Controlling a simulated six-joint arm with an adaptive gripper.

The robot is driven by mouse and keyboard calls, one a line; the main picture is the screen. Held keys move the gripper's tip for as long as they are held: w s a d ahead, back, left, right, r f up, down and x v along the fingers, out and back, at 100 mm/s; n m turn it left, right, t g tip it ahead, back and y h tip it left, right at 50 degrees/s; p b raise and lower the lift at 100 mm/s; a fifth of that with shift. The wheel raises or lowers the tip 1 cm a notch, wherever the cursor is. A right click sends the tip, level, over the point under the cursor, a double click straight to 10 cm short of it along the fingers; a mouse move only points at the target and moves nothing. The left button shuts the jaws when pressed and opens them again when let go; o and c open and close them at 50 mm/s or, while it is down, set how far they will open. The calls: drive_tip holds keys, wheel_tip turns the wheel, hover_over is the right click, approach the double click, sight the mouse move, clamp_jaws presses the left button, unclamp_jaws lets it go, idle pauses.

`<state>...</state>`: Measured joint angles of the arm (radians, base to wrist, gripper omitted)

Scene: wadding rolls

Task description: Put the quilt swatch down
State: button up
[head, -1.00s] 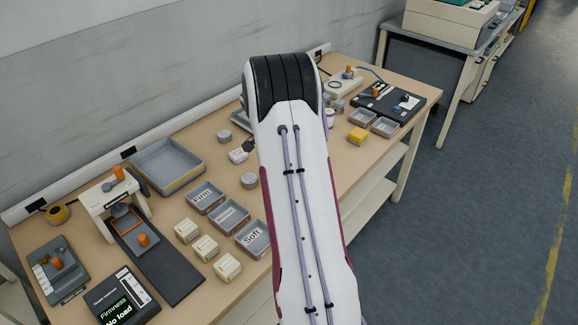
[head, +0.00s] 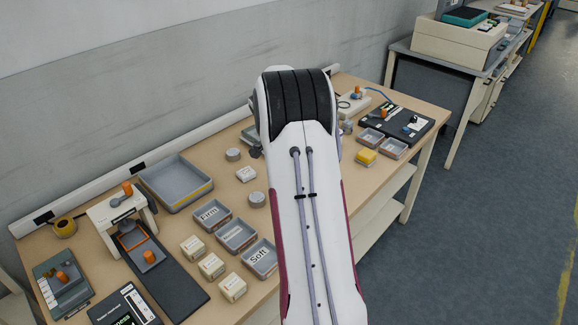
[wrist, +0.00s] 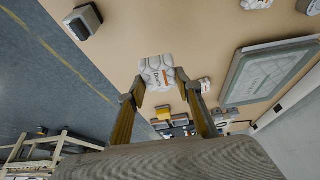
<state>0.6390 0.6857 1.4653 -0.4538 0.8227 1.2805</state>
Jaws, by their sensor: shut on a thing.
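In the wrist view, my gripper (wrist: 160,88) is shut on the quilt swatch (wrist: 155,70), a white, puffy quilted square with an orange mark and dark lettering that seems to read "Down". The swatch sits between the fingertips with the table surface behind it; I cannot tell its height. In the head view, my arm hides the held swatch and most of my gripper. Another white swatch (head: 246,174) lies on the table left of my arm.
Labelled trays, Firm (head: 212,215), an unreadable one (head: 236,235) and Soft (head: 260,258), stand left of my arm, with cream blocks (head: 211,265) in front. A large grey tray (head: 175,182) and a press (head: 120,212) stand further left. A yellow block (head: 366,156) lies right.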

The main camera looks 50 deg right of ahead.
drive_tip(key=w+a+n+t+y, duration=0.2)
drive_tip(key=w+a+n+t, duration=0.2)
drive_tip(key=w+a+n, duration=1)
drive_tip(key=w+a, duration=1.2)
drive_tip(key=w, duration=0.1)
drive_tip(key=shift+w+a+r+y, duration=0.4)
drive_tip(key=shift+t, duration=0.3)
drive_tip(key=shift+f, duration=2.55)
